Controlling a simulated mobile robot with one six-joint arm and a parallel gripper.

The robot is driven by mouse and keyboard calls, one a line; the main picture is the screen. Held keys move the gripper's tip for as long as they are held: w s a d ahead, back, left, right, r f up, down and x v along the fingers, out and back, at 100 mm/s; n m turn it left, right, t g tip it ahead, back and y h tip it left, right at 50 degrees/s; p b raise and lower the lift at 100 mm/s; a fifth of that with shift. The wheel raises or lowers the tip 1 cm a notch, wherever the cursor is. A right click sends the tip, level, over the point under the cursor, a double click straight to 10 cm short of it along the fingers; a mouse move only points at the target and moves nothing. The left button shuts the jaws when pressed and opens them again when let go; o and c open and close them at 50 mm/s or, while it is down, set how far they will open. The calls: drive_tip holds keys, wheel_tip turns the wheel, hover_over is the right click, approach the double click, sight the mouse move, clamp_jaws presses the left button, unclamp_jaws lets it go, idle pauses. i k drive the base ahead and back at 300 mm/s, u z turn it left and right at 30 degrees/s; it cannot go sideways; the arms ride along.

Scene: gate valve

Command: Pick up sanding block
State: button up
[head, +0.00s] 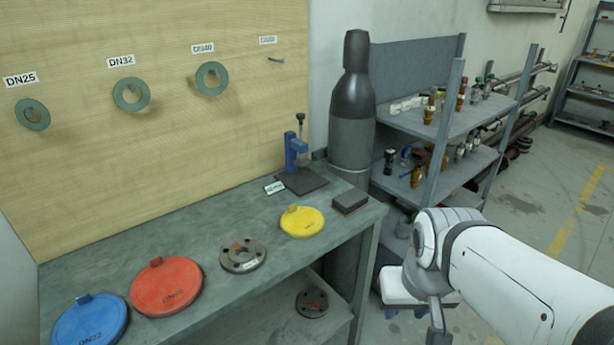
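The sanding block (350,201) looks like a small dark grey-brown rectangular block. It lies flat on the grey workbench (225,205), near its right end. My arm reaches in from the right edge, and its end with my gripper (437,318) hangs low, right of the bench and apart from the block. Its fingers are not clear enough to show whether they are open or shut. Nothing touches the block.
A yellow disc (302,222), a metal flange (243,256), a red disc (166,287) and a blue disc (91,322) lie on the bench. A blue press-like tool (297,152) stands behind the block. A dark gas cylinder (352,110) and shelving (455,115) stand beyond.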

sight(348, 202)
drive_tip(key=u, duration=0.1)
drive_tip(key=i, duration=1)
